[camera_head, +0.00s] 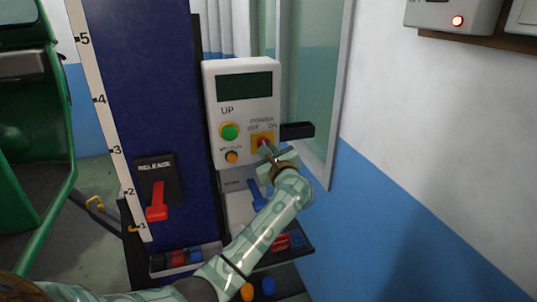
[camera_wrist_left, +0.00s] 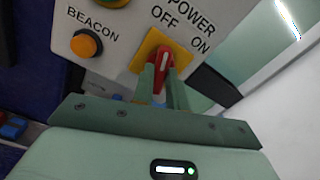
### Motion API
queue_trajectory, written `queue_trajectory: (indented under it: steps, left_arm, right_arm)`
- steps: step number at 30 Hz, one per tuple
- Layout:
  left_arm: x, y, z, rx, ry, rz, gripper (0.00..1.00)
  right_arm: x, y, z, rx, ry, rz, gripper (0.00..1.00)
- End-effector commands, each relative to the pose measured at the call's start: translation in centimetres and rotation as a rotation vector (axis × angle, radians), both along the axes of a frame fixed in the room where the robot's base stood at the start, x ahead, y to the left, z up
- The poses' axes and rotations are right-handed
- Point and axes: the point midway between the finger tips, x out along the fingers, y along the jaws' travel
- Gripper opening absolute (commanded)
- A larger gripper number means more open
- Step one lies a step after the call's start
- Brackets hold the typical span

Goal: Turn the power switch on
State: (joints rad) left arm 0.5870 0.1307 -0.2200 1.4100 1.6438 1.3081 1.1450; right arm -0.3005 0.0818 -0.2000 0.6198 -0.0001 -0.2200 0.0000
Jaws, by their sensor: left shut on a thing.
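The power switch is a red knob on a yellow plate (camera_head: 262,140) at the lower right of the white control box (camera_head: 243,95). In the left wrist view the red knob (camera_wrist_left: 164,66) sits between the two fingers, under the words OFF and ON. Its white mark points up toward the OFF word. My left gripper (camera_head: 265,150) reaches in from below and is shut on the knob. The fingers hide the knob's sides. My right gripper is in neither view.
A green button (camera_head: 229,131) and an orange beacon button (camera_head: 231,156) sit left of the switch. A black ledge (camera_head: 297,131) sticks out at right. Below are a blue lever (camera_head: 257,193) and a tray. A red release lever (camera_head: 157,202) is on the blue column.

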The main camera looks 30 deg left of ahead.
Motion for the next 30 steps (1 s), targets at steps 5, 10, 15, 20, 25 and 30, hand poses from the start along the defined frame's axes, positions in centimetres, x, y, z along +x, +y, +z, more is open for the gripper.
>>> queue_trajectory:
  steps: [5, 10, 15, 20, 25, 30]
  left_arm:
    - [0.0, -0.1, 0.1, 0.106, 0.132, -0.001, 0.0]
    - [0.0, -0.1, 0.1, 0.211, 0.255, 0.0, 0.0]
    - [0.0, -0.1, 0.2, 0.315, 0.378, -0.001, 0.0]
    - [0.0, -0.1, 0.2, 0.414, 0.492, -0.001, 0.0]
    - [0.0, -0.1, 0.2, 0.51, 0.603, -0.001, 0.0]
    - [0.0, -0.1, 0.1, 0.587, 0.694, -0.002, 0.0]
  right_arm:
    - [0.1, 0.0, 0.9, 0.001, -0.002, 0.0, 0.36]
    - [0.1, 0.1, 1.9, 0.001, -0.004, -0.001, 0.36]
    - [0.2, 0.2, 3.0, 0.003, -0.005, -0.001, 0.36]
    - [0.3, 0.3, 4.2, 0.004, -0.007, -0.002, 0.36]
    - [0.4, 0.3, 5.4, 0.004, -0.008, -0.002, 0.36]
    - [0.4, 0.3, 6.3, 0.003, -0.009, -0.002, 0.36]
